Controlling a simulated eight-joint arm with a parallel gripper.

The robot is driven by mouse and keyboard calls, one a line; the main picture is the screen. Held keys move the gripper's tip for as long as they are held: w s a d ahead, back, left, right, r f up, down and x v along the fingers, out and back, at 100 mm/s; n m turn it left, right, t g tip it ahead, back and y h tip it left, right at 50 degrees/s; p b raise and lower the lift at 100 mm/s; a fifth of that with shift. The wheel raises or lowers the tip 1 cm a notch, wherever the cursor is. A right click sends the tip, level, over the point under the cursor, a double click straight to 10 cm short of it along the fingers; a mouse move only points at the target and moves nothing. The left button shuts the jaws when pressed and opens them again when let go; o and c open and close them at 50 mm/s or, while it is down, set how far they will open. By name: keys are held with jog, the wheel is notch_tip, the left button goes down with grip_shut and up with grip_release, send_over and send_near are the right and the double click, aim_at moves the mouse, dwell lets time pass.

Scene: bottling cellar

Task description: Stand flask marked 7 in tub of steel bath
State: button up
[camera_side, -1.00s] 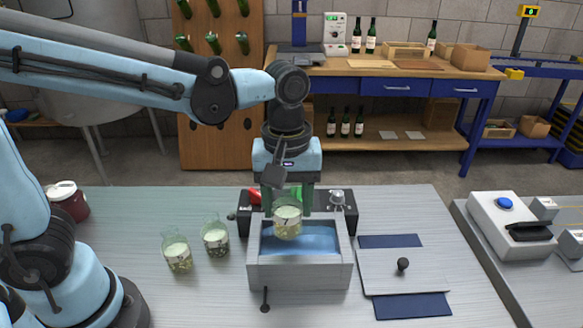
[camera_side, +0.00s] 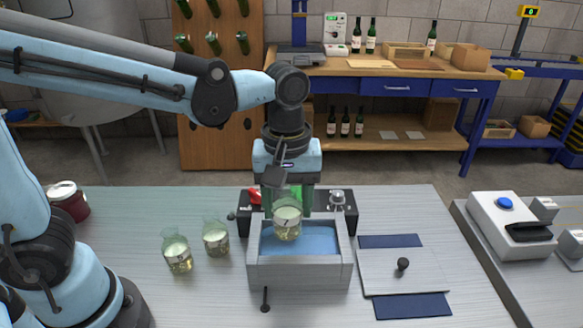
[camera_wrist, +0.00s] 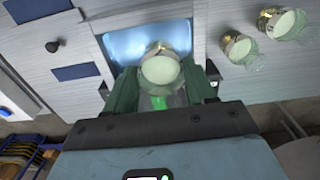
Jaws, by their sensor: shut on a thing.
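The flask marked 7 (camera_side: 287,224) is a clear glass flask with pale contents and a label. My gripper (camera_side: 288,200) is shut on its upper part and holds it upright over the blue tub (camera_side: 315,240) of the steel bath (camera_side: 300,274). I cannot tell whether its base touches the tub floor. In the wrist view the flask (camera_wrist: 160,68) sits between the green fingers, with the blue tub around its far side. Two similar flasks, one nearer the bath (camera_side: 216,238) and one farther left (camera_side: 177,254), stand on the table; their marks are too small to read.
A grey lid with a black knob (camera_side: 403,264) lies right of the bath on dark blue strips. A black control unit with a knob (camera_side: 338,200) is behind the bath. A red jar (camera_side: 68,202) stands at the left. A drain lever (camera_side: 265,298) sticks out in front.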

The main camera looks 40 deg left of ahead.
aim_at(286, 231)
jog(key=shift+f, duration=3.55)
dwell(0.6)
jog(key=o, duration=1.5)
jog(key=shift+s+a+r, duration=0.1)
jog(key=shift+r, duration=2.95)
